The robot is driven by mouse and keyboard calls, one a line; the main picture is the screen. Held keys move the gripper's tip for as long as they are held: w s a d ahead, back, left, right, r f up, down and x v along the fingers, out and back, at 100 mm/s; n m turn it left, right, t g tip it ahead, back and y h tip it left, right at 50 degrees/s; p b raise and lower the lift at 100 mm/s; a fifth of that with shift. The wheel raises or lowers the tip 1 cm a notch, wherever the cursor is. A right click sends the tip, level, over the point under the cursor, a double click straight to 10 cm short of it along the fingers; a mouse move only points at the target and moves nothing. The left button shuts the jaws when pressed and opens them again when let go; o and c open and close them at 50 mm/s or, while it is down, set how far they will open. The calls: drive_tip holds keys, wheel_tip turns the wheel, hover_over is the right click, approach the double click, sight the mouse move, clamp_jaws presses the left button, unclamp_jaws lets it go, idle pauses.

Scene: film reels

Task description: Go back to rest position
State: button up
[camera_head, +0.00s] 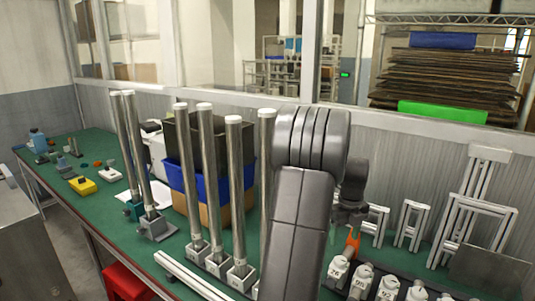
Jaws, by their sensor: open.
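My arm rises in the front middle of the view, its large grey links covering part of the bench. My gripper (349,215) hangs beyond the arm, small and partly hidden. It appears open, with nothing visible in it. It is above an orange piece (353,242) at the row of numbered white containers (362,281). I cannot tell whether the gripper touches the orange piece.
Several tall metal posts (209,180) stand on the green bench (90,207) left of my arm. Behind them are a blue bin (182,184) and dark boxes. Aluminium frames (411,224) stand at right. A yellow block (82,185) lies at the far left.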

sight(341, 260)
wheel_tip(341, 260, down, 9)
drive_tip(key=shift+r, duration=0.15)
drive_tip(key=shift+r, duration=0.1)
idle(0.3)
